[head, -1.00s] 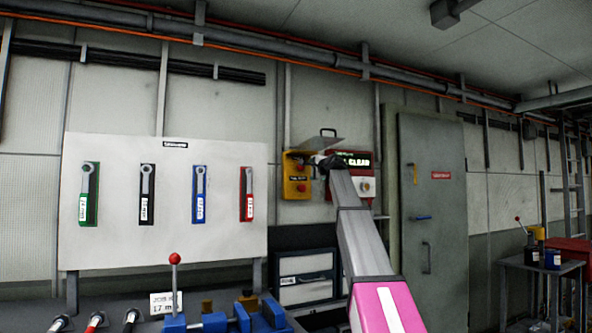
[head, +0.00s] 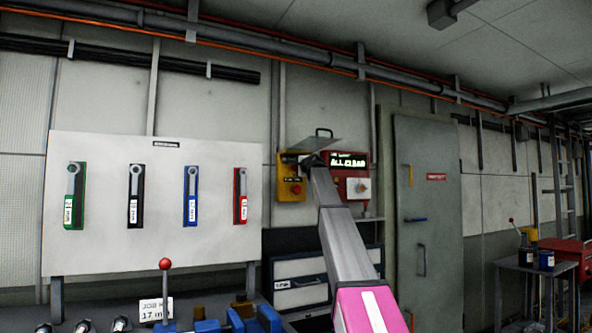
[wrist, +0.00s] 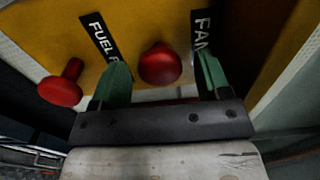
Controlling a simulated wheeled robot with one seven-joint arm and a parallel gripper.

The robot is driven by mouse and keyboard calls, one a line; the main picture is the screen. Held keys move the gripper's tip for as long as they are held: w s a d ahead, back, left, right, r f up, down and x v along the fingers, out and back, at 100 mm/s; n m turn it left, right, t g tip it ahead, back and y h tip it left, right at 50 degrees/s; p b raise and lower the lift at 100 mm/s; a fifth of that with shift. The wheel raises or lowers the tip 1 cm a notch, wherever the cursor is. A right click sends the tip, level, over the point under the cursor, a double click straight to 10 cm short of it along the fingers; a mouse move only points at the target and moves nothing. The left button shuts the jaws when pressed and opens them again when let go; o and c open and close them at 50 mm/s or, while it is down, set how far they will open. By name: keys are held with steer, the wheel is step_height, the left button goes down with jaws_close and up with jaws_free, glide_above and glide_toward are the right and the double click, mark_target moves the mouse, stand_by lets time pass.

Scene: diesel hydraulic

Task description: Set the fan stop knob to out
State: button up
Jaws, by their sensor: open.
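The yellow panel box (head: 284,195) hangs on the back wall, and its yellow face (wrist: 135,20) fills the top of the wrist view. A red mushroom knob (wrist: 160,65) sits between my fingers; the label beginning "FAN" (wrist: 200,30) lies to its right, partly hidden by a finger. A second red knob (wrist: 61,84) stands out on a stem at left, outside my fingers, beside the "FUEL" label (wrist: 98,38). In the head view the lower knob (head: 297,190) shows, and my arm hides the upper one. My gripper (wrist: 158,75) is open, one green finger on each side of the fan knob.
A red box (head: 340,172) with a lit "ALL CLEAR" sign stands right of the yellow box. A grey hood (head: 315,145) juts out above. A dark drawer cabinet (head: 300,268) is below.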

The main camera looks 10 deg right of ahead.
steer(key=shift+w+a, duration=0.25)
steer(key=shift+w, duration=0.45)
steer(key=shift+c, duration=0.3)
jaws_close()
steer(key=shift+v, duration=0.95)
steer(key=shift+f, duration=0.1)
steer(key=shift+o, duration=0.3)
jaws_free()
